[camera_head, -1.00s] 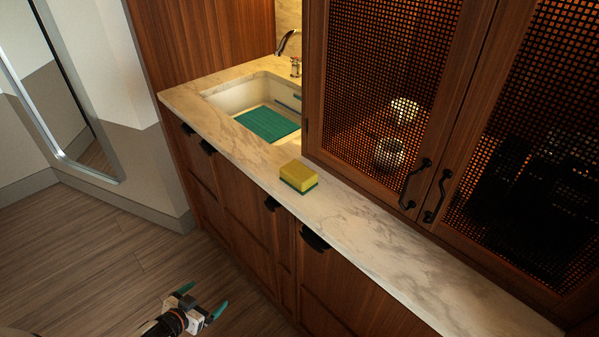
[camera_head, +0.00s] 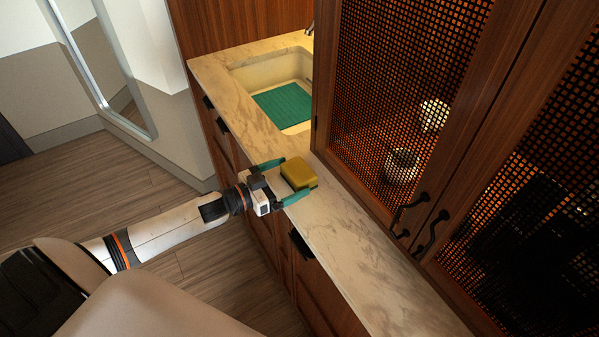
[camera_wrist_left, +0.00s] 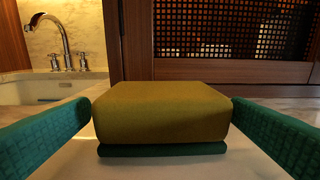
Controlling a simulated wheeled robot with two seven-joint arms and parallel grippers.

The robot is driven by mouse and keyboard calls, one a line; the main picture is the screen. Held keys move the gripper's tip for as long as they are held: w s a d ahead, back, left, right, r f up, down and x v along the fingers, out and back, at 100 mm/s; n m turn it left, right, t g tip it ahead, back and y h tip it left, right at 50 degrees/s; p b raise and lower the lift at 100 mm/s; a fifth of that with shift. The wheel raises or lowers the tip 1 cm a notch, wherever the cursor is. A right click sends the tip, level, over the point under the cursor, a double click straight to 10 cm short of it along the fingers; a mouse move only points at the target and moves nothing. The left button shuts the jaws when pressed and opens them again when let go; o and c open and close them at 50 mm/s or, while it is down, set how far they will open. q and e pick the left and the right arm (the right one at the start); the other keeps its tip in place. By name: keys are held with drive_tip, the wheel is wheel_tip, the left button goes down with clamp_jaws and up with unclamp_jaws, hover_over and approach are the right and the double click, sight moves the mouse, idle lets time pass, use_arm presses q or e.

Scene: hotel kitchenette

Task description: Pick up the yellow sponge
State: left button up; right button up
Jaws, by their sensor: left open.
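The yellow sponge (camera_head: 299,172) lies on the marble counter near its front edge, beside the sink. In the left wrist view the sponge (camera_wrist_left: 162,112) fills the middle, with a thin dark green layer under it. My left gripper (camera_head: 283,181) is open, with one green finger on each side of the sponge. My right gripper is not in view.
The marble counter (camera_head: 335,235) is clear in front of the cabinet. A mesh-door cabinet (camera_head: 330,100) stands close behind the sponge. The sink (camera_head: 250,78) holds a green mat (camera_head: 283,106). A faucet (camera_wrist_left: 66,45) stands behind it. Black handles (camera_head: 301,244) stick out below the counter edge.

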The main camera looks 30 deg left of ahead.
sight(305, 170)
use_arm(q)
drive_tip(key=shift+w+d+r+p, duration=0.25)
drive_tip(key=shift+w+d+p, duration=0.1)
drive_tip(key=shift+w, duration=0.1)
drive_tip(key=p+x, duration=0.1)
drive_tip(key=x, duration=0.2)
drive_tip(key=shift+w+d+r, duration=0.1)
drive_tip(key=shift+w+d, duration=0.05)
drive_tip(key=shift+w, duration=0.1)
drive_tip(key=shift+w+d, duration=0.2)
drive_tip(key=shift+w, duration=0.1)
drive_tip(key=shift+s, duration=0.1)
drive_tip(key=shift+c, duration=0.3)
